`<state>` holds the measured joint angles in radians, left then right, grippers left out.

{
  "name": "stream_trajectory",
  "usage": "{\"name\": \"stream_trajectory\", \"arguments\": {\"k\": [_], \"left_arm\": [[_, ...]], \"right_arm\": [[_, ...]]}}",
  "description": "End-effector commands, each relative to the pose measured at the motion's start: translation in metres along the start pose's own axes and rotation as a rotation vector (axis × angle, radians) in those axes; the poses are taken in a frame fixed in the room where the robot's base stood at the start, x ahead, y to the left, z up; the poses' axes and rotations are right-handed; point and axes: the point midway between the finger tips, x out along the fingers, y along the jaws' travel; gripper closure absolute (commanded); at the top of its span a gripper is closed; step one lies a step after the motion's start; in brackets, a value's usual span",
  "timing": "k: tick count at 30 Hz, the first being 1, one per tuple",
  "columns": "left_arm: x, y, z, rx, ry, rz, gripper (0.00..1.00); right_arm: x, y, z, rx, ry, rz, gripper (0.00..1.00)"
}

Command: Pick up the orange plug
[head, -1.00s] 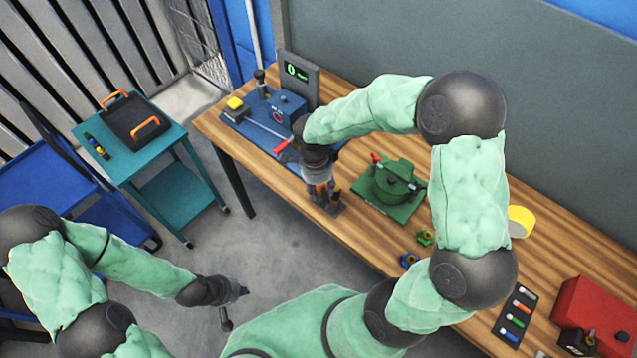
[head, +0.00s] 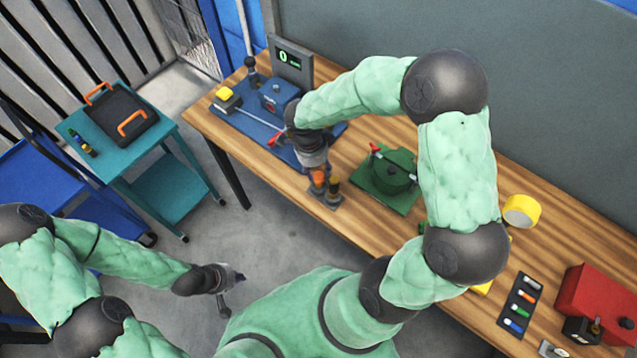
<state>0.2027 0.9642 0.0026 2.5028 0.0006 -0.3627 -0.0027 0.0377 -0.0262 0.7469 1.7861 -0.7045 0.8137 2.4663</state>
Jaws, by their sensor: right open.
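An orange plug-like piece (head: 318,179) stands at the front edge of the wooden bench, beside a dark brass-coloured piece (head: 333,187). Both are over a small grey plate (head: 327,200). My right gripper (head: 316,172) is open and points down right at the orange piece. Its fingers partly hide the piece, and I cannot tell whether they touch it. My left gripper (head: 234,293) is open and empty, low over the floor in front of the bench.
A blue fixture (head: 240,118) with a red-handled lever and a green fixture (head: 390,178) flank the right gripper. A black strip (head: 520,302) with several coloured pegs, a red box (head: 597,304) and yellow tape (head: 521,210) lie right. A teal cart (head: 165,138) stands left.

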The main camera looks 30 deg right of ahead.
Motion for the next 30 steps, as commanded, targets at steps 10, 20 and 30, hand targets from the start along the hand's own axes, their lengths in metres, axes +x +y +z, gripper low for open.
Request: {"name": "stream_trajectory", "arguments": {"k": [10,20,30], "left_arm": [[0.008,-0.003,0.0,0.0,0.0,0.0,1.0],[0.009,-0.003,0.0,0.0,0.0,0.0,1.0],[0.009,-0.003,0.0,0.0,0.0,0.0,1.0]], "right_arm": [[0.041,0.001,0.005,0.001,0.001,0.002,0.56],[0.049,0.0,0.005,-0.001,0.0,-0.001,0.56],[0.049,0.0,0.005,0.0,0.0,-0.001,1.0]]}}
